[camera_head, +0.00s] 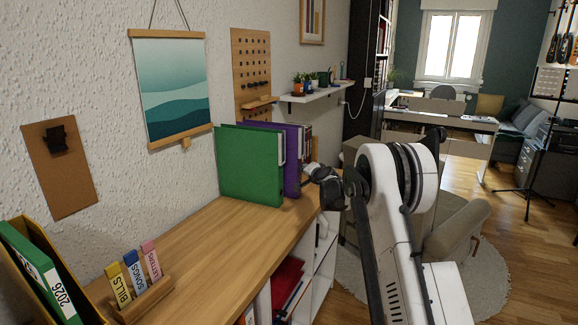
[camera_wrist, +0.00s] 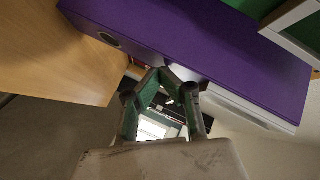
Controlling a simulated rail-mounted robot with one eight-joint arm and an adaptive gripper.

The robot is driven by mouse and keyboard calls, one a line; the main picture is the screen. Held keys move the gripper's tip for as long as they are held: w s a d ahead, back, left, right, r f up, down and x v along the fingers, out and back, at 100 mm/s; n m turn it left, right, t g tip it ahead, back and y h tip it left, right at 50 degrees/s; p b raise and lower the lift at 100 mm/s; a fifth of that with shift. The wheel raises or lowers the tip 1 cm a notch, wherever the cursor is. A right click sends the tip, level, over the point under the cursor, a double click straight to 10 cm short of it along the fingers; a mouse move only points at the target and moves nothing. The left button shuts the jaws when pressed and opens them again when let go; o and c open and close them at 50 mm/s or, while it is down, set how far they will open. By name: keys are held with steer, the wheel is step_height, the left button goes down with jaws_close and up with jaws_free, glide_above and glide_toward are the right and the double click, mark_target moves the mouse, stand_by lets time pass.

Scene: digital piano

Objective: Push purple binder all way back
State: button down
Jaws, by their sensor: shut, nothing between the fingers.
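The purple binder (camera_head: 292,150) stands upright on the wooden cabinet top, just behind the green binder (camera_head: 250,165), which hides much of it. Its front edge sticks out a little past the green binder's. In the wrist view the purple binder (camera_wrist: 200,45) crosses the top of the picture, with its round finger hole at the left. My gripper (camera_head: 318,175) is at the binder's front side, near the cabinet's edge. In the wrist view its fingertips (camera_wrist: 168,75) are together and empty, close to the binder's edge. I cannot tell whether they touch it.
More binders or books (camera_head: 306,142) stand beyond the purple one. The wooden top (camera_head: 195,245) is clear in front of the green binder. A small label holder (camera_head: 142,295) and a file box (camera_head: 45,270) stand at the near left. A wall shelf (camera_head: 315,93) hangs above.

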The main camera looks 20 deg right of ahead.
stand_by(0.4)
steer(key=s+d+b, duration=0.1)
steer(key=s+d, duration=0.2)
steer(key=shift+s+d, duration=0.25)
steer(key=shift+d, duration=0.05)
stand_by(0.3)
